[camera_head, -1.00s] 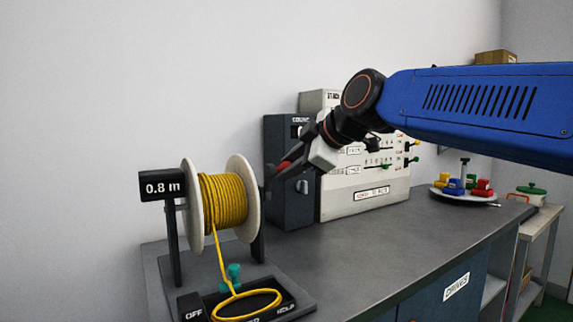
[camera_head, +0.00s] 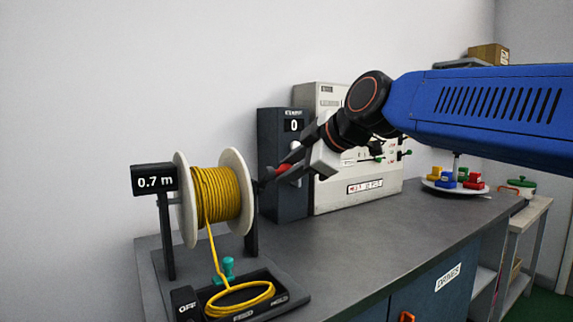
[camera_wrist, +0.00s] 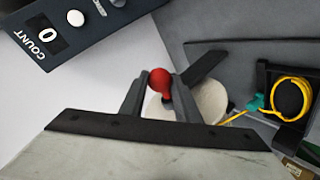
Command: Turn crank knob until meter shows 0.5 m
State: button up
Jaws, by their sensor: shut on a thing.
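The meter (camera_head: 155,181) at the left of the reel reads 0.7 m. The reel (camera_head: 236,180) has pale round flanges and is wound with yellow rope (camera_head: 217,195). The rope runs down to a loop in a dark tray in front. The crank knob is red; in the wrist view the red knob (camera_wrist: 160,82) sits between the fingertips. My gripper (camera_head: 283,168) is shut on the red knob at the right side of the reel. In the wrist view my gripper (camera_wrist: 160,92) shows both dark fingers around the knob. The crank arm is mostly hidden.
A dark counter box (camera_head: 284,200) reading 0 stands close behind my gripper, beside a pale panel with sliders (camera_head: 340,199). A plate (camera_head: 432,187) of coloured pieces sits at the far right. The bench top between is clear.

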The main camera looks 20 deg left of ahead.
jog(key=shift+s+f, duration=0.1)
jog(key=shift+f, duration=0.1)
jog(key=shift+s+d+f, duration=0.2)
jog(key=shift+d+f, duration=0.05)
jog(key=shift+f, duration=0.3)
jog(key=shift+s+d+f, duration=0.2)
jog(key=shift+f, duration=0.35)
notch_tip(320, 180, down, 3)
jog(key=shift+r, duration=0.2)
dwell(0.3)
